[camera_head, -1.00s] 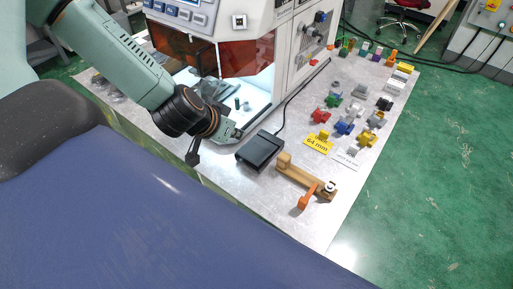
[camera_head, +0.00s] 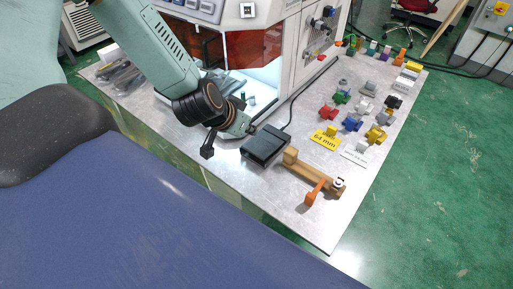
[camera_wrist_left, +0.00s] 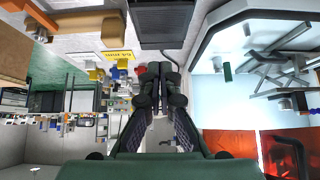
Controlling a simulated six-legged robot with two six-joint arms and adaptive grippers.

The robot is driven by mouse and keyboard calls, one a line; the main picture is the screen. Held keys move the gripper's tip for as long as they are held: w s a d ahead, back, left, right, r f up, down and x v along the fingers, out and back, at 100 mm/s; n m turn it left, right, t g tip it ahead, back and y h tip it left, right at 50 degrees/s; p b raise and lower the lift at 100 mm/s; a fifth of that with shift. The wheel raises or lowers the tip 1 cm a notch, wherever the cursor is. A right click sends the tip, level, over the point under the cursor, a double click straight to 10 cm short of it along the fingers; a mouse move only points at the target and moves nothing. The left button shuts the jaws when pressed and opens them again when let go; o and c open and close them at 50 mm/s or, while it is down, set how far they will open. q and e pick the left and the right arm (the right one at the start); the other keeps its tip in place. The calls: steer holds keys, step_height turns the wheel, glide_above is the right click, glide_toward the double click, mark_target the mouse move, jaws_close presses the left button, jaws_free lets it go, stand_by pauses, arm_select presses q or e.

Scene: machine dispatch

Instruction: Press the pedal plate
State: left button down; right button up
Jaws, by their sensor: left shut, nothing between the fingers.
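The pedal plate (camera_head: 265,146) is a black box-like pedal with a cable. It lies on the metal table in front of the machine. It also shows at the top of the left wrist view (camera_wrist_left: 160,22). My left gripper (camera_head: 250,130) comes in from the left, with its fingertips at the pedal's upper left edge. I cannot tell whether it touches the pedal. In the left wrist view its fingers (camera_wrist_left: 158,75) are together, with nothing between them. My right gripper is not in view.
The machine (camera_head: 240,45) with orange windows stands behind. A wooden piece (camera_head: 315,172) with an orange lever (camera_head: 314,192) lies right of the pedal. Several coloured parts and a yellow "64 mm" label (camera_head: 325,140) lie farther right. The table's front edge is clear.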

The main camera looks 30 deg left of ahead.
arm_select(q)
steer(key=b, duration=0.3)
glide_above(262, 145)
steer(key=s, duration=0.3)
steer(key=f, duration=0.4)
steer(key=shift+w+a+f, duration=0.2)
steer(key=shift+w+a, duration=0.05)
steer(key=shift+a, duration=0.05)
steer(key=shift+s+d+f+b, duration=0.15)
steer(key=shift+f+b, duration=0.25)
steer(key=shift+f, duration=0.65)
steer(key=shift+d+f, duration=0.15)
steer(key=shift+f, duration=0.5)
steer(key=shift+a+f+b, duration=0.2)
steer(key=shift+f+b, duration=0.05)
steer(key=shift+b, duration=0.05)
steer(key=shift+d+r, duration=0.1)
